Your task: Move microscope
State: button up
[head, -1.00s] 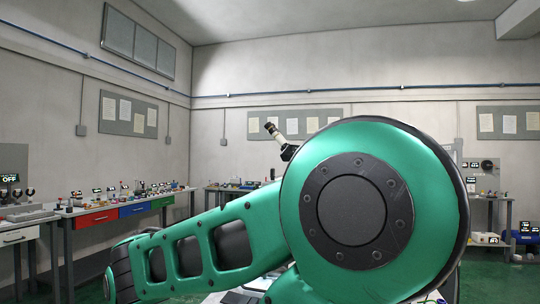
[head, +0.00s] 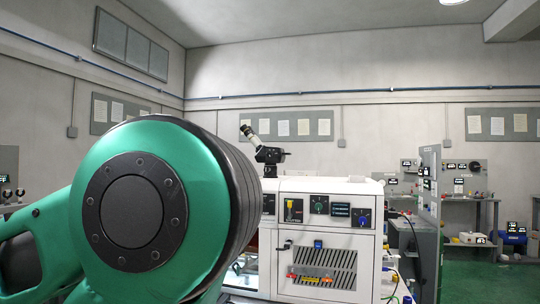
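The microscope (head: 268,151) shows in the head view near the middle, its black body and pale tilted eyepiece tube rising just above the left end of a white machine. Its lower part is hidden behind the machine and my arm. My green arm fills the left of the view, with a large round joint in front. My gripper is not in view, so I cannot see where it is relative to the microscope.
The white machine (head: 352,188) with knobs and a vented front stands at centre. A grey panel station (head: 430,195) and a bench with devices (head: 470,200) stand to the right. Green floor (head: 500,280) is open at lower right. Notice boards hang on the walls.

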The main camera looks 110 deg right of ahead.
aim_at(278, 156)
jog(key=u, duration=0.2)
jog(key=i, duration=0.6)
jog(key=z, duration=3)
